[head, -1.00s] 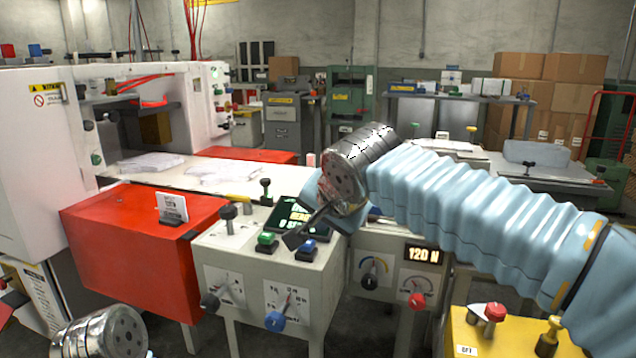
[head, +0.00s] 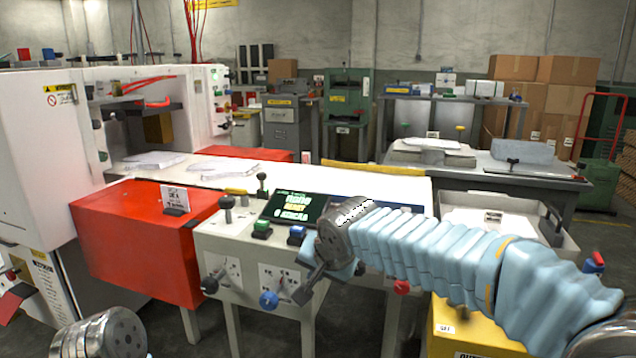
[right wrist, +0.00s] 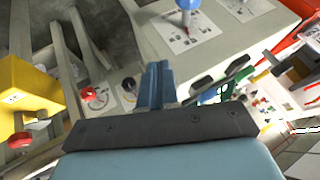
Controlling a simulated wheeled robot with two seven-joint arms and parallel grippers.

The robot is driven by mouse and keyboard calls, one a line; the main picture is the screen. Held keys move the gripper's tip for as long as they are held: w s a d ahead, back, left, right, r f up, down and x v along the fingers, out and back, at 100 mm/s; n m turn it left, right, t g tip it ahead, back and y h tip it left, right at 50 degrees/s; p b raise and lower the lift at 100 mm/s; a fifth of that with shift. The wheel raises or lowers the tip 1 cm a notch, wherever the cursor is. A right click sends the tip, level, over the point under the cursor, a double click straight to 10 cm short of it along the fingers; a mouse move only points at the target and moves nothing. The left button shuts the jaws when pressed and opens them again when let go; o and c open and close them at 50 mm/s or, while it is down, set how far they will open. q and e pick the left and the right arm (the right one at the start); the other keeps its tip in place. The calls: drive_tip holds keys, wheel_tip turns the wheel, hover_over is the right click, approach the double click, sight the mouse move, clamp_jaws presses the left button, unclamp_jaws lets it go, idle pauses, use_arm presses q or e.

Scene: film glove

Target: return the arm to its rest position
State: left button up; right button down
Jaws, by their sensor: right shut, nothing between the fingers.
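My right arm, in a pale blue ribbed sleeve, comes in from the right in the head view. Its gripper (head: 312,284) is shut and empty, in front of the grey control box (head: 238,246) near its lower front edge. In the right wrist view the shut fingers (right wrist: 157,85) point away over the machine's front, with nothing between them. My left arm shows only as a metal wrist part at the bottom left of the head view; its fingers are out of frame.
The control box carries a dark display (head: 294,208), a green button (head: 262,228) and knobs such as the blue one (head: 269,300). A red cabinet (head: 140,235) stands left. A yellow box (head: 460,330) stands below my right arm. Floor shows between the stands.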

drive_tip(key=s+d+f+n+g, duration=0.1)
drive_tip(key=s+d+f+g, duration=0.1)
drive_tip(key=f, duration=1.2)
drive_tip(key=s+d+f+n+g, duration=0.1)
drive_tip(key=s+d+f+g, duration=0.15)
drive_tip(key=f, duration=1.15)
drive_tip(key=s+d+f+g, duration=0.1)
drive_tip(key=s+d+f, duration=0.2)
drive_tip(key=s+f, duration=0.6)
drive_tip(key=s+d+f+y, duration=0.1)
drive_tip(key=s+d+f, duration=0.3)
drive_tip(key=s+f, duration=0.6)
drive_tip(key=shift+s+f+g, duration=0.15)
drive_tip(key=shift+s+g, duration=0.2)
drive_tip(key=shift+s, duration=0.4)
